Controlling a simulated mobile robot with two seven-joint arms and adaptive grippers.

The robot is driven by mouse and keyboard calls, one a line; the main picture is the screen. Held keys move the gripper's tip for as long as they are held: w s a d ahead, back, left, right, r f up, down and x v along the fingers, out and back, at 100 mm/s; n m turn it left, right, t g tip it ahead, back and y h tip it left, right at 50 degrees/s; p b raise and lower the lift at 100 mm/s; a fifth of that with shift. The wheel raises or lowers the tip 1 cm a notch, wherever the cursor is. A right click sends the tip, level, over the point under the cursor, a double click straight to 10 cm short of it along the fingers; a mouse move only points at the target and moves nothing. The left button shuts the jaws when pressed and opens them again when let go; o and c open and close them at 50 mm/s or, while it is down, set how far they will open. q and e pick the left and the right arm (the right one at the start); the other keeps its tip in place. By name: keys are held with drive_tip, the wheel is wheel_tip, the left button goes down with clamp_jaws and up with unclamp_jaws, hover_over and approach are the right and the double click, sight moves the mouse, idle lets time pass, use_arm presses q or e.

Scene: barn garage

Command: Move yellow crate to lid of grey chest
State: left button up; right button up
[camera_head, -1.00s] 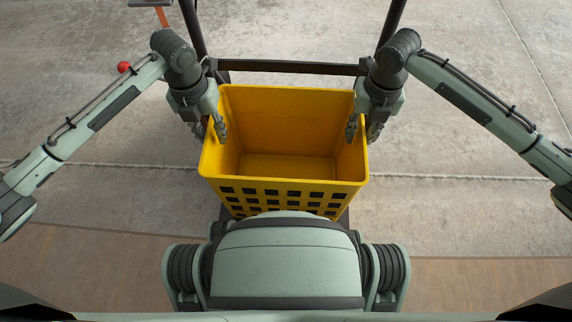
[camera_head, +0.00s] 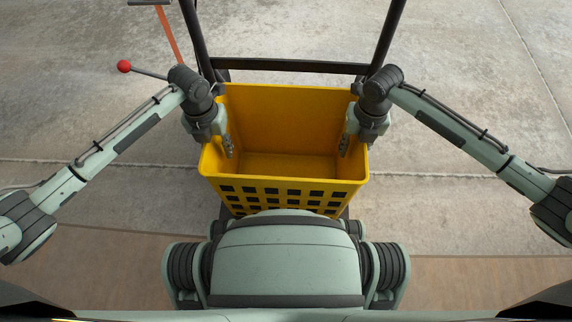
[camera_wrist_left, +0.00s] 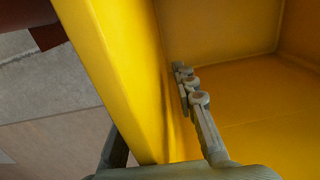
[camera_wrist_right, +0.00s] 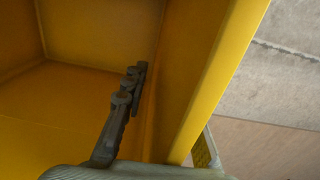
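The yellow crate (camera_head: 288,118) stands upright, open and empty, directly in front of me; its near wall has rows of dark square holes. My left gripper (camera_head: 217,143) straddles the crate's left wall, and my right gripper (camera_head: 352,143) straddles the right wall. In the left wrist view, one finger is inside the crate (camera_wrist_left: 225,35) and the other outside, with a gap around the wall. The right wrist view shows the same at the other wall of the crate (camera_wrist_right: 95,35). The outer fingers are mostly hidden. The grey chest is not in view.
A dark frame with two posts and a crossbar (camera_head: 290,66) stands right behind the crate. A lever with a red knob (camera_head: 124,66) and an orange rod (camera_head: 169,37) are beyond my left arm. Concrete floor (camera_head: 470,210) is clear at right.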

use_arm(q)
drive_tip(key=shift+c, duration=0.3)
use_arm(e)
drive_tip(key=shift+c, duration=0.3)
use_arm(q)
clamp_jaws()
use_arm(e)
clamp_jaws()
use_arm(q)
drive_tip(key=shift+r, duration=0.1)
use_arm(e)
drive_tip(key=shift+r, duration=0.1)
